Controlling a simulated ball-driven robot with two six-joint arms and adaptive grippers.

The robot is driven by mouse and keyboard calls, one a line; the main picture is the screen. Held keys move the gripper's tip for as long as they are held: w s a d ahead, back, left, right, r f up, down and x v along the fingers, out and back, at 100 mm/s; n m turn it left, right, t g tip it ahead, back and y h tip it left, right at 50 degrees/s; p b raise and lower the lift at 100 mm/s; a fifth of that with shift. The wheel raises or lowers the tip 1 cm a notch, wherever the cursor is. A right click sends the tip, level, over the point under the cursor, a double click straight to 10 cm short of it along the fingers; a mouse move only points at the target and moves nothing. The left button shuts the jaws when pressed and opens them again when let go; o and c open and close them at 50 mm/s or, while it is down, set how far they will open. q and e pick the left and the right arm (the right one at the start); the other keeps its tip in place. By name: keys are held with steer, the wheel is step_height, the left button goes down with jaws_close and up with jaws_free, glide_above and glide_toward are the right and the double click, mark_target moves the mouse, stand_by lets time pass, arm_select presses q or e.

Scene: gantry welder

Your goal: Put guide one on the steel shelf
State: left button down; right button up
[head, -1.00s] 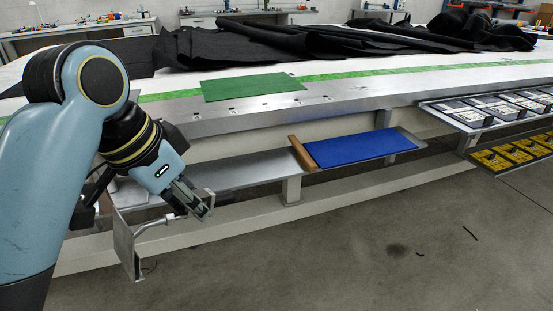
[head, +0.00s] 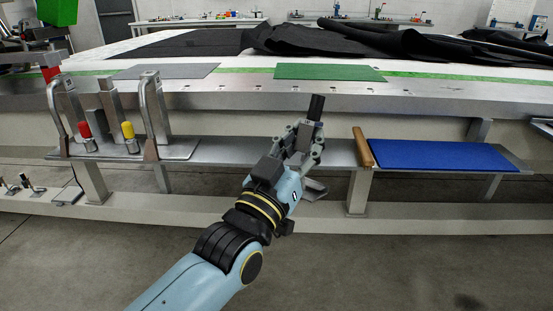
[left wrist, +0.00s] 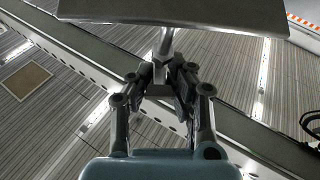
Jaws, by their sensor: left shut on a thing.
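My left gripper (head: 304,145) is in front of the steel shelf (head: 235,153), in the middle of the head view, pointing up and slightly right. It is shut on guide one, a flat metal plate with a thin rod. In the left wrist view the plate (left wrist: 180,14) spans the top, beyond the fingers (left wrist: 162,88), and its rod runs down between them. In the head view a dark upright piece (head: 316,107) beyond the fingertips seems to be the plate seen edge-on. I cannot tell whether the guide touches the shelf. My right gripper is out of view.
Upright metal fixtures with curved tubes (head: 152,112) and red and yellow knobs stand at the shelf's left. A wooden strip (head: 363,147) and blue mat (head: 440,156) take up its right. The shelf is bare between them. The long table (head: 240,98) rises behind.

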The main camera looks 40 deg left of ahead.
arm_select(q)
steer(key=s+d+t+h+b, duration=0.1)
steer(key=s+d+t+b, duration=0.2)
steer(key=s, duration=0.6)
steer(key=a+f+n+y, duration=0.2)
steer(key=a+y, duration=0.4)
steer(key=a, duration=0.8)
steer(key=shift+t+h, duration=0.4)
steer(key=w+a+b, duration=0.1)
steer(key=w, duration=0.5)
steer(key=w+a+b, duration=0.1)
steer(key=w, duration=0.5)
steer(key=w+a+b, duration=0.1)
steer(key=w+b, duration=0.1)
steer(key=w, duration=0.4)
steer(key=shift+w+a+f, duration=0.2)
steer(key=shift+w+f, duration=0.05)
steer(key=shift+f, duration=0.1)
steer(key=shift+s+f, duration=0.1)
steer(key=c, duration=1.2)
jaws_free()
steer(key=shift+c, duration=0.2)
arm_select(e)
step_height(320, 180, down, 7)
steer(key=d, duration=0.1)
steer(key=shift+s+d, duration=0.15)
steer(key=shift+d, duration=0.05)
